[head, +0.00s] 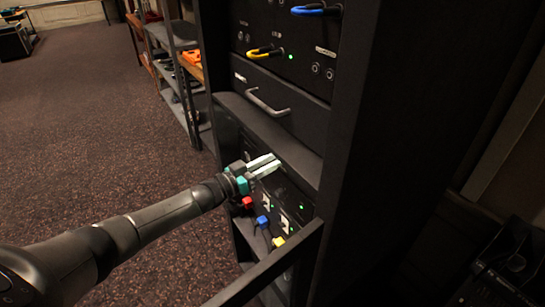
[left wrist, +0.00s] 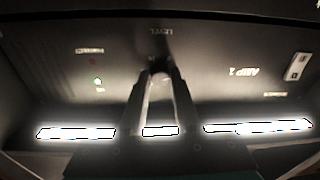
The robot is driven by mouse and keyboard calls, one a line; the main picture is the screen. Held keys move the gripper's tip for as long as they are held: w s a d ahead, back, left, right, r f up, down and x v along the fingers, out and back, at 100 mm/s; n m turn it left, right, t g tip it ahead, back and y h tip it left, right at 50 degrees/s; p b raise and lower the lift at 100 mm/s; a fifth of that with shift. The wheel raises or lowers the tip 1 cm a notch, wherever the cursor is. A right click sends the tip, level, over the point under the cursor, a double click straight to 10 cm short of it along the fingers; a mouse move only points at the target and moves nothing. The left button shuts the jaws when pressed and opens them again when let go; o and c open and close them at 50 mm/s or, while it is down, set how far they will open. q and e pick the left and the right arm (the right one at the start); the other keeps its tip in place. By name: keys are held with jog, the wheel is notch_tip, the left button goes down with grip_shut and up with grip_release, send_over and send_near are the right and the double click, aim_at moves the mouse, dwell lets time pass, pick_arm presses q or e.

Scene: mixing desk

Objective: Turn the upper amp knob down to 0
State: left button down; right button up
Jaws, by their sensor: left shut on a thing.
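The upper amp (head: 291,185) is a dark panel in the rack, partly hidden behind my left gripper (head: 264,166) in the head view. In the left wrist view its face shows upside down, with an AMP 1 label (left wrist: 243,72), a LEVEL label (left wrist: 158,30), a lit green light (left wrist: 97,81) and a white rocker switch (left wrist: 295,67). My left gripper (left wrist: 160,72) is shut on the dark level knob (left wrist: 160,65) between its fingertips. The knob is mostly hidden and its pointer cannot be read. My right gripper is not in view.
The rack (head: 352,130) has a ledge (head: 270,130) just above my left gripper. A drawer handle (head: 266,103) and yellow (head: 262,52) and blue (head: 316,9) cables are higher up. Red (head: 247,201), blue (head: 263,221) and yellow (head: 278,241) plugs are below.

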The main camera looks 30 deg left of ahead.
pick_arm(q)
jog(key=n+p, duration=0.1)
jog(key=n, duration=0.4)
jog(key=n+p, duration=0.1)
jog(key=n, duration=0.4)
jog(key=shift+d+r+g+y, duration=0.1)
jog(key=shift+g+y, duration=0.2)
jog(key=shift+y, duration=0.1)
jog(key=shift+n, duration=0.3)
jog(key=c, duration=0.6)
grip_release()
jog(key=shift+s, duration=0.1)
jog(key=p+v, duration=0.1)
jog(key=v, duration=1.4)
jog(key=shift+s+p, duration=0.1)
jog(key=shift+p, duration=0.2)
